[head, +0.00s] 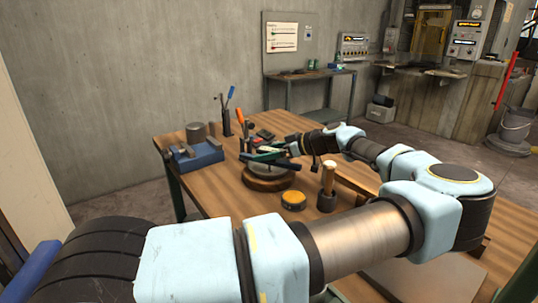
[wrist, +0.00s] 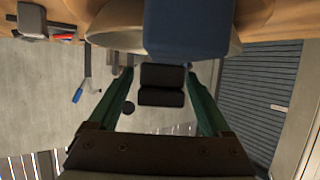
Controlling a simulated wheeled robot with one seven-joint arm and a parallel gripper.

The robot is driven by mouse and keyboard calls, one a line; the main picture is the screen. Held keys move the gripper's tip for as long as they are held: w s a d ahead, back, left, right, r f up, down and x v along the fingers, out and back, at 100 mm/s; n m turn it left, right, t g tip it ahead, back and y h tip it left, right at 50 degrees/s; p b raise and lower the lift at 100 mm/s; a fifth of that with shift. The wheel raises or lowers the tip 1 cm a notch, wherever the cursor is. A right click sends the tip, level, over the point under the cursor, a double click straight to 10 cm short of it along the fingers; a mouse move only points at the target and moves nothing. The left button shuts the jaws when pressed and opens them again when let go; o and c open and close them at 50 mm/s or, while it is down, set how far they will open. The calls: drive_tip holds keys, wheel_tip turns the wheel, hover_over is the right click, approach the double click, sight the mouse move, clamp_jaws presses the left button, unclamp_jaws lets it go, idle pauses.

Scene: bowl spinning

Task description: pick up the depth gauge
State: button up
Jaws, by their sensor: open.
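I cannot single out the depth gauge with certainty in either view. My gripper (head: 254,156) is over the grey bowl (head: 268,170) on the workbench in the head view, its green fingers pointing left. In the wrist view my gripper (wrist: 160,72) is open, with its two green fingers apart. A dark, two-part block (wrist: 162,85) shows between the fingers; I cannot tell what it is or how far off it stands. A blue block (wrist: 188,28) lies beyond the fingertips. My arm and gripper hide part of the bowl and bench in the head view.
A blue block-like stand (head: 197,157) and a grey cylinder (head: 197,132) are at the bench's left. An upright tool holder (head: 227,122) stands behind. A yellow-topped tin (head: 293,199) and a wooden-handled tool (head: 328,180) stand in front. The bench's left front (head: 205,198) is clear.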

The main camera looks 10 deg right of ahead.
drive_tip(key=shift+x, duration=1.1)
clamp_jaws()
